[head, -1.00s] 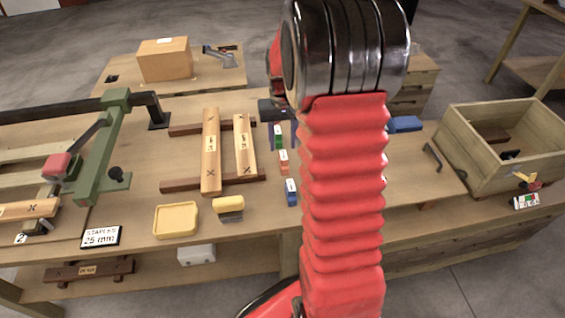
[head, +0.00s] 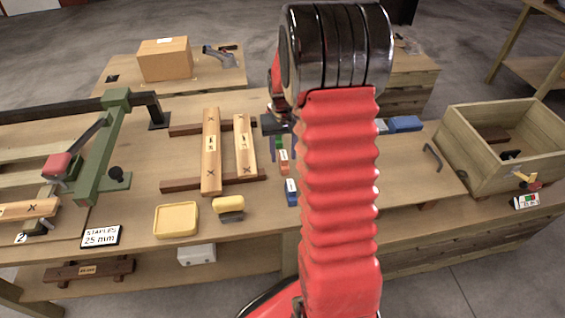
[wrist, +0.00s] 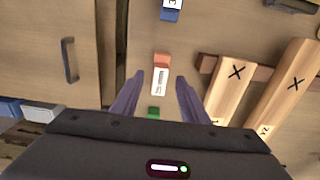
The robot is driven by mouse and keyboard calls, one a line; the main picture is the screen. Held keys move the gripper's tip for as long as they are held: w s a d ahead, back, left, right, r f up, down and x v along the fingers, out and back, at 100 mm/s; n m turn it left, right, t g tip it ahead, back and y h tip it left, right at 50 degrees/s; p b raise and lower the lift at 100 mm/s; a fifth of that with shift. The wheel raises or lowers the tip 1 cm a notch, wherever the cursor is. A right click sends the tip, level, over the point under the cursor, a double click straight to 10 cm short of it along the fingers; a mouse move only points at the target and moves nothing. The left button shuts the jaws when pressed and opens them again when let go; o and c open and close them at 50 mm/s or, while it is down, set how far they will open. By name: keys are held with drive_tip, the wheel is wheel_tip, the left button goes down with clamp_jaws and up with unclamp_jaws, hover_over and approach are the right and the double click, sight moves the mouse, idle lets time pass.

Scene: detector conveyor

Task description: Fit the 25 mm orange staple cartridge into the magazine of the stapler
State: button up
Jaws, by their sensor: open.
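The orange cartridge (head: 284,161) lies on the bench with a white label, in a row between a green cartridge (head: 279,143) and a blue cartridge (head: 291,192). In the wrist view, the orange cartridge (wrist: 160,78) lies between the tips of my open gripper (wrist: 159,78), with a gap on each side. The green cartridge (wrist: 153,113) shows nearer the palm, partly hidden. In the head view my gripper (head: 284,140) is above the row, partly hidden by my arm. A green-framed device with a red-ended lever (head: 57,165) stands at left; I cannot tell whether it is the stapler.
Wooden slats (head: 211,150) lie on brown rails left of the cartridges. A yellow tray (head: 176,220), a yellow-topped block (head: 229,207) and a "STAPLES 25 mm" sign (head: 101,236) are near the front edge. An open wooden crate (head: 455,145) stands at right.

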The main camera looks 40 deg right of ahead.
sight(283, 154)
clamp_jaws()
idle(0.4)
drive_tip(key=shift+r, duration=0.15)
wheel_tip(283, 154, up, 10)
idle(0.6)
idle(0.4)
